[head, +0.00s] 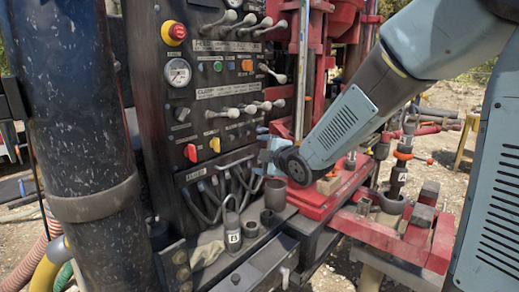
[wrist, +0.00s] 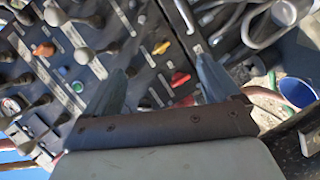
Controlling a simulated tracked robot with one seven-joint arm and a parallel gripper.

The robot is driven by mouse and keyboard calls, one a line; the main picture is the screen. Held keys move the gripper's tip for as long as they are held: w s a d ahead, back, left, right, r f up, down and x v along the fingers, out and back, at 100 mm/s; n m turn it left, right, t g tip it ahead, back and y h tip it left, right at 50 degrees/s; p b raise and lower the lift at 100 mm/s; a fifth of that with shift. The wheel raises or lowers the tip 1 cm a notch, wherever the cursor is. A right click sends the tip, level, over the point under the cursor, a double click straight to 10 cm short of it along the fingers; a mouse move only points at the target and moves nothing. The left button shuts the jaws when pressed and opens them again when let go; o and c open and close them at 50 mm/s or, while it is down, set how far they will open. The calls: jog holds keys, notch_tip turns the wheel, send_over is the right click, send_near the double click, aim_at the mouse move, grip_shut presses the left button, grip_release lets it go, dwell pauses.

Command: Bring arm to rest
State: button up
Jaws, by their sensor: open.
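My arm comes in from the upper right in the head view, bent down in front of the machine. My gripper (head: 264,155) is at its end, beside the lower right of the control panel (head: 205,118) and above the shelf (head: 245,245). In the wrist view, my gripper (wrist: 163,75) shows two spread fingers with nothing between them. The control panel's levers and knobs lie beyond them. A red knob (wrist: 180,79) appears between the fingers. Whether a finger touches the panel cannot be told.
Hoses (head: 225,190) hang below the panel, close to my gripper. A grey cylinder marked B (head: 232,230) and an open cup (head: 275,194) stand on the shelf. Red machine parts (head: 395,228) are at the right. A dark column (head: 80,110) stands left. A blue bucket (wrist: 298,88) shows in the wrist view.

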jog(key=s+d+r+m+g+h, duration=0.1)
jog(key=s+d+r+m+h, duration=0.15)
jog(key=s+d+m, duration=0.45)
jog(key=s+d+r+m+g+h, duration=0.15)
jog(key=d+m+h, duration=0.25)
jog(key=d, duration=0.6)
jog(key=s+d+m+g, duration=0.2)
jog(key=s+d+m, duration=0.1)
jog(key=s, duration=0.7)
jog(key=s+d+f+m+g+h, duration=0.1)
jog(key=s+d+m+g, duration=0.1)
jog(key=s+m, duration=0.4)
jog(key=s+d, duration=0.1)
jog(key=s, duration=0.2)
jog(key=shift+s+d+m+g, duration=0.3)
jog(key=shift+s+g, duration=0.05)
jog(key=shift+h, duration=0.25)
